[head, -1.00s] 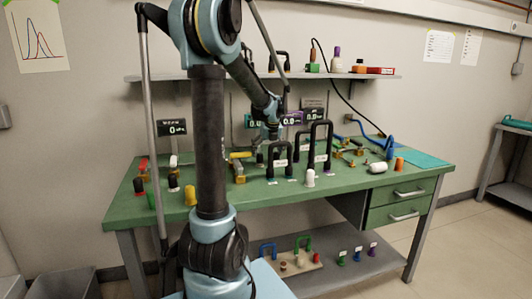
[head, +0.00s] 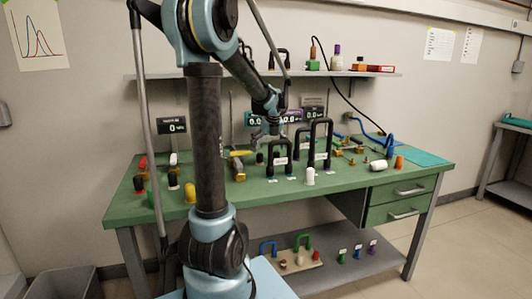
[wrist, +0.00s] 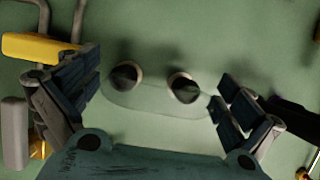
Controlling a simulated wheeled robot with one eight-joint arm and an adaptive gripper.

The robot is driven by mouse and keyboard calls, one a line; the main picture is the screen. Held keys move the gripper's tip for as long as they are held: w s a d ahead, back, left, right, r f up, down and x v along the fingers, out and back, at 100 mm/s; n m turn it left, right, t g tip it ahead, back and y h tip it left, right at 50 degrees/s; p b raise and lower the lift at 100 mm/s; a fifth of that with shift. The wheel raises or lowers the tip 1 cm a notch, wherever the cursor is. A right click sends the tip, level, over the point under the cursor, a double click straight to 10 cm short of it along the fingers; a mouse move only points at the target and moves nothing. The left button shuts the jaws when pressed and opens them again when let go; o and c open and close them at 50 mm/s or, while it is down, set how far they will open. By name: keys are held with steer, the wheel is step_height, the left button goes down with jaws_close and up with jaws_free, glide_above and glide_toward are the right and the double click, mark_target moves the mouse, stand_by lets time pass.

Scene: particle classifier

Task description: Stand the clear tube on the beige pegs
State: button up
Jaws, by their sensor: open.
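A faint see-through rounded outline, which looks like the clear tube (wrist: 155,98), lies between my fingertips in the wrist view. Two round dark-faced pieces with beige rims (wrist: 125,76) (wrist: 184,87) show at it; I cannot tell whether they are the beige pegs or the tube's ends. My gripper (wrist: 155,102) is open, one finger on each side of the outline, with no clear contact. In the head view my gripper (head: 268,135) is over the bench behind the black arches, and the clear tube cannot be made out.
Black arches (head: 320,145) with white labels stand close right of my gripper on the green bench (head: 250,200). A yellow-handled fitting (wrist: 42,46) is beside the left finger. A lower-shelf board (head: 300,268) holds colored arches.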

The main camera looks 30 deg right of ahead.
steer(key=v, duration=0.9)
steer(key=shift+r, duration=0.25)
